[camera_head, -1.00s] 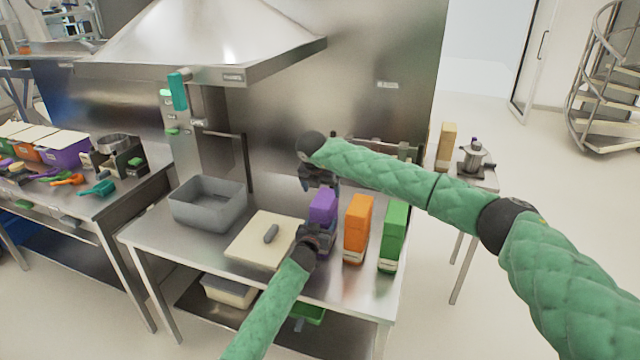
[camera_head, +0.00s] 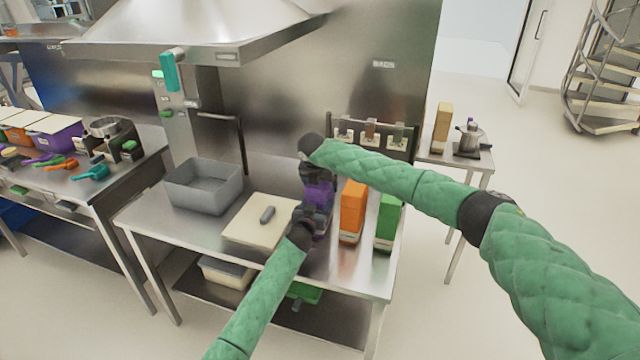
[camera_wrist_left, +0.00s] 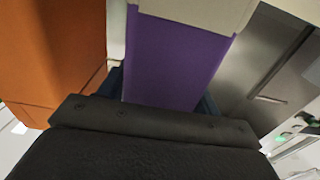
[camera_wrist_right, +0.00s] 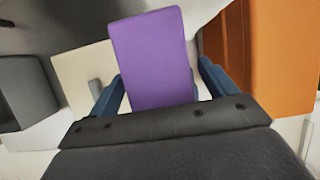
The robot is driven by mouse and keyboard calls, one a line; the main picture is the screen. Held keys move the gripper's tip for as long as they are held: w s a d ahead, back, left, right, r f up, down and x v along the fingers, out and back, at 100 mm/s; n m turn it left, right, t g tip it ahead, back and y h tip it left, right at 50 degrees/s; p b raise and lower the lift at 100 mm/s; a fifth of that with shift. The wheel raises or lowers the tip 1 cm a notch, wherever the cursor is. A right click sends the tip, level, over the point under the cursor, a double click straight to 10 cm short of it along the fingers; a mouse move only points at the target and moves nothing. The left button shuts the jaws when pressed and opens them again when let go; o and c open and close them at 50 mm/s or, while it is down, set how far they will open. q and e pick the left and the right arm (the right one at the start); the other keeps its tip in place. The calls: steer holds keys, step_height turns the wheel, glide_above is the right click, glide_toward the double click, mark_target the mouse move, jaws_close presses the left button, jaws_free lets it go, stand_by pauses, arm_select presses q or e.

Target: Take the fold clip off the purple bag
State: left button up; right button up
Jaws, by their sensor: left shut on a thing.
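The purple bag (camera_head: 319,193) stands on the steel table, partly hidden by both grippers. My left gripper (camera_head: 314,218) is shut on its lower front; the left wrist view shows the purple body (camera_wrist_left: 175,60) between the fingers, with a pale band beyond. My right gripper (camera_head: 318,181) points down from above at the bag's top. In the right wrist view the purple top (camera_wrist_right: 152,60) lies between its spread blue fingers (camera_wrist_right: 162,88), with a gap at the right finger. I cannot make out the fold clip in any view.
An orange bag (camera_head: 353,212) and a green bag (camera_head: 388,220) stand close to the right. A cream board (camera_head: 245,232) with a small grey item (camera_head: 267,215) lies to the left. A grey bin (camera_head: 203,190) stands farther left. A rack (camera_head: 372,135) stands behind.

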arm_select(q)
steer(key=shift+r, duration=0.15)
arm_select(e)
steer(key=c, duration=1.1)
steer(key=shift+o, duration=0.2)
steer(key=shift+r, duration=0.25)
steer(key=shift+r, duration=0.35)
steer(key=shift+r, duration=0.6)
steer(key=shift+r, duration=1.95)
arm_select(q)
steer(key=o, duration=1.3)
steer(key=shift+o, duration=0.8)
